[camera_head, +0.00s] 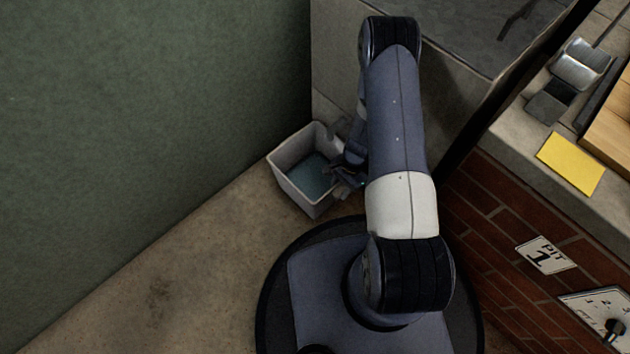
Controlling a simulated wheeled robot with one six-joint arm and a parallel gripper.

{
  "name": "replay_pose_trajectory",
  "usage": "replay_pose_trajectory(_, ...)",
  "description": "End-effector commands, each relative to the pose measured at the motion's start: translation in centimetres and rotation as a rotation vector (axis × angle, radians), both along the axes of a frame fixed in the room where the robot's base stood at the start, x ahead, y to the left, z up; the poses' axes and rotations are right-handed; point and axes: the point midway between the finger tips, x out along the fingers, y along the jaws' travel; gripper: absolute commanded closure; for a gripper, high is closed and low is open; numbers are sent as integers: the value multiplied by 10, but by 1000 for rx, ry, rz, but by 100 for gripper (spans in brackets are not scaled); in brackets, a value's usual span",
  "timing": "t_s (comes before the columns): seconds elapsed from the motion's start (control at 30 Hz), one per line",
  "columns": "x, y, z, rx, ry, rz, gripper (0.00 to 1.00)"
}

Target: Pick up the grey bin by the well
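The grey bin (290,156) stands on the floor in the corner, between the green wall and the concrete block. It is light grey and open at the top, with a bluish-grey bottom or contents inside. My gripper (341,181) is at the bin's right side, and its dark fingers overlap the right rim in the picture. My arm covers part of that side. I cannot tell whether the fingers touch the rim or are closed on it.
A green wall (130,110) runs along the left. A grey concrete block (342,75) stands behind the bin. A brick-fronted ledge (500,222) on the right holds a metal scoop (581,64) and a yellow card (571,164). The floor (175,265) at the front left is clear.

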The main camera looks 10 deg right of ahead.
Motion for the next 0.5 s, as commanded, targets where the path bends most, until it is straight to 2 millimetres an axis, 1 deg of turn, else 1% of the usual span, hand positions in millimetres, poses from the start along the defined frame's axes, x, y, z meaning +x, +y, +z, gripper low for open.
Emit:
replay_pose_trajectory(0.03,0,0,0,0,0,0,71)
replay_pose_trajectory(0.4,0,0,0,0,0,0,100)
replay_pose_trajectory(0.5,0,0,0,0,0,0,100)
